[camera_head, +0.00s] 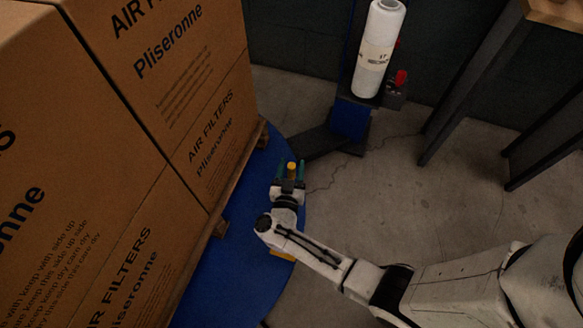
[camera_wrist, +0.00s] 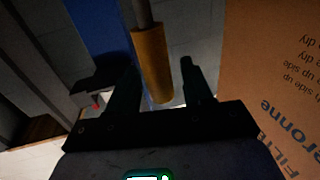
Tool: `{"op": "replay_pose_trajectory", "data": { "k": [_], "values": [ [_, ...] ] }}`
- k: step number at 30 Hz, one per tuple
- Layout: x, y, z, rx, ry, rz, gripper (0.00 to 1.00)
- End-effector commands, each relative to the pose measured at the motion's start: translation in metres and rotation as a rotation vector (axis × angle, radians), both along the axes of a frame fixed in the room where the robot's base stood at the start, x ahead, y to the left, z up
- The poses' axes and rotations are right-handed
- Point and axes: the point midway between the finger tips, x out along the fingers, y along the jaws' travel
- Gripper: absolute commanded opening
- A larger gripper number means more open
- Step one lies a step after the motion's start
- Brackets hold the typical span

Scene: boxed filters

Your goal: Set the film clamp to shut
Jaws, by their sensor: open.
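An orange cylindrical handle (camera_wrist: 152,65) on a grey rod shows in the wrist view, between my gripper's two dark fingers. It appears as a small yellow piece (camera_head: 291,169) in the head view; I take it to be the film clamp's handle. My gripper (camera_head: 290,165) is open over the blue turntable's edge, one finger on each side of the handle. Its fingers also show in the wrist view (camera_wrist: 159,68), with gaps beside the handle; contact cannot be told. The clamp's body and its position are not clear.
Large cardboard filter boxes (camera_head: 180,80) stand on a pallet on the blue turntable (camera_head: 235,235), close left of my gripper. A white film roll (camera_head: 375,50) on a mast stands behind, with a red knob (camera_head: 400,77) beside it. Dark table legs (camera_head: 470,85) stand right; grey floor between is open.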

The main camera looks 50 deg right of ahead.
Motion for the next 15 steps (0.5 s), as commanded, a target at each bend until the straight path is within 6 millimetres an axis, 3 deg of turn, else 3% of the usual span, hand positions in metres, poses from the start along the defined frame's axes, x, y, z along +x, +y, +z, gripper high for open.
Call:
{"op": "replay_pose_trajectory", "data": {
  "k": [5, 15],
  "values": [
    [0.0001, 0.0001, 0.0003, 0.000, 0.000, 0.000, 0.50],
    [-0.0001, 0.0003, 0.0001, 0.000, 0.000, 0.000, 0.18]
  ]
}}
